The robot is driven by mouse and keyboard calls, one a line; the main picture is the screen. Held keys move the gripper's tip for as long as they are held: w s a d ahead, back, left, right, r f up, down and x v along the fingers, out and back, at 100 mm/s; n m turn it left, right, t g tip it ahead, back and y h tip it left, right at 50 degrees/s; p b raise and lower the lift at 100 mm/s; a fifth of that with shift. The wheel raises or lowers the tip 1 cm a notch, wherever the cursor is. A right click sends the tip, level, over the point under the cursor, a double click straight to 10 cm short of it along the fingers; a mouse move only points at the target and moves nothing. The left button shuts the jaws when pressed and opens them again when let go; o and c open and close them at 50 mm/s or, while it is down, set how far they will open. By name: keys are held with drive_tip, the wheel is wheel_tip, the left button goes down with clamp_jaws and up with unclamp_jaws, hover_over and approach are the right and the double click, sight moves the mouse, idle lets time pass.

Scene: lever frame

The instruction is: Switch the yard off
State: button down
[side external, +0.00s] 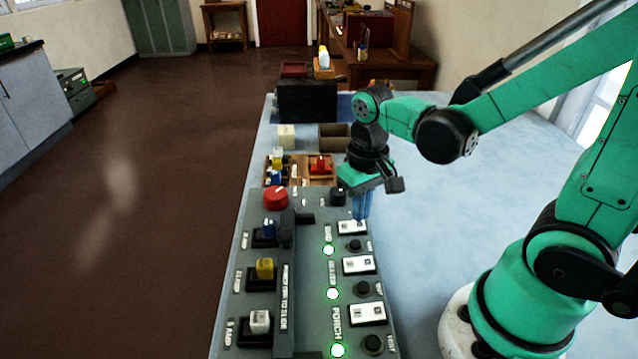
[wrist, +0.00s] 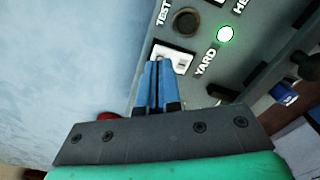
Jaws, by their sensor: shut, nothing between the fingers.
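The yard switch is a white rocker (side external: 352,228) at the far end of the row of three on the grey panel (side external: 310,262). It also shows in the wrist view (wrist: 180,59), beside the YARD label (wrist: 205,62). The yard lamp (side external: 328,250) glows green, and it glows in the wrist view too (wrist: 225,34).
Two more white rockers (side external: 358,264) (side external: 366,313) with lit green lamps (side external: 333,294) (side external: 338,350) and black test buttons (side external: 363,289) line the panel. A red knob (side external: 276,197) and blue, yellow and white levers stand at left. Open blue tabletop (side external: 440,190) lies to the right.

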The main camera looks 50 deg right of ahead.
sight(352, 227)
drive_tip(key=shift+f, duration=0.8)
drive_tip(key=shift+r, duration=3.55)
drive_tip(key=n+t, duration=0.1)
drive_tip(key=t, duration=0.1)
drive_tip(key=w+a+r+n+t, duration=0.1)
drive_tip(key=t, duration=0.1)
drive_tip(key=a+r+n+t, duration=0.1)
drive_tip(key=t, duration=0.2)
drive_tip(key=shift+w+a, duration=0.15)
drive_tip(key=shift+w, duration=0.15)
